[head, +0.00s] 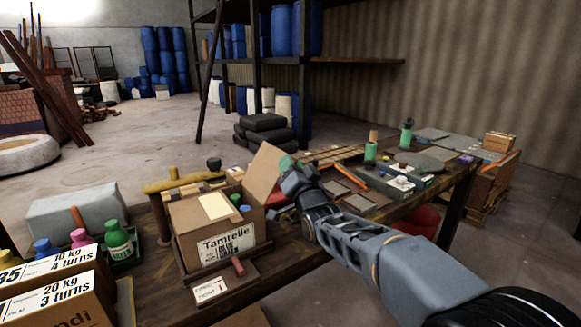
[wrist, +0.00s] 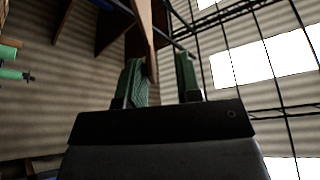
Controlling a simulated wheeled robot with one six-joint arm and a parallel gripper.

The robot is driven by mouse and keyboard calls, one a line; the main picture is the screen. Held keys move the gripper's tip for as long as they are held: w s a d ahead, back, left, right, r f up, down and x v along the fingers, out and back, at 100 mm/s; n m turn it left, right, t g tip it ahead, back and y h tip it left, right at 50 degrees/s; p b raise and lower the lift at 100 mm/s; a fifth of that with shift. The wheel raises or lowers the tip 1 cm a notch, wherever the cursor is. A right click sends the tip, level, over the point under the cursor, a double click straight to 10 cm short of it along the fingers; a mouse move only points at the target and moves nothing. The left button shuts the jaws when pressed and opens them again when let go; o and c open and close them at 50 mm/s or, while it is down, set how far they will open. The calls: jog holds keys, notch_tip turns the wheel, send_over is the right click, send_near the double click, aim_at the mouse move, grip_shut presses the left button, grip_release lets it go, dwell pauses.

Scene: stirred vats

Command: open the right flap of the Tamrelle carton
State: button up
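The Tamrelle carton (head: 215,242) is a brown box with a white label, standing on the dark wooden bench. Its right flap (head: 264,174) is raised and stands steeply above the box. Blue and green caps show in the opening beside it. The left part of the top is covered, with a pale sheet (head: 215,206) on it. My gripper (head: 287,163) is at the flap's upper right edge. In the wrist view my green fingers (wrist: 160,78) are apart, and a brown panel (wrist: 146,32) reaches down between them, close to the left finger. I cannot tell whether they touch.
Bottles in a green tray (head: 121,246) and a grey case (head: 75,214) stand left of the carton. Two cartons (head: 55,290) fill the lower left. A yellow-topped clamp or handle (head: 180,183) is behind the carton. Trays and tools (head: 390,178) cover the bench to the right.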

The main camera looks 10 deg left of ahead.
jog(key=v, duration=1.3)
jog(key=shift+s+d, duration=0.25)
jog(key=shift+s, duration=0.1)
jog(key=shift+f, duration=0.1)
jog(key=d+r+g+h+p, duration=0.3)
jog(key=d+h+p, duration=0.2)
jog(key=d+p, duration=0.2)
jog(key=d+r+g+h+p, duration=0.2)
jog(key=d+h+p, duration=0.2)
jog(key=d+p, duration=0.35)
jog(key=s+d+r+g+h+p, duration=0.1)
jog(key=s+d+g+p, duration=0.3)
jog(key=s, duration=0.3)
jog(key=s+d+r+g+h+p, duration=0.1)
jog(key=s+d+g+h+p, duration=0.1)
jog(key=s+d+g+p, duration=0.3)
jog(key=s+p, duration=0.2)
jog(key=s, duration=0.1)
jog(key=shift+s+r+h, duration=0.25)
jog(key=shift+r+h, duration=0.05)
jog(key=shift+r, duration=0.1)
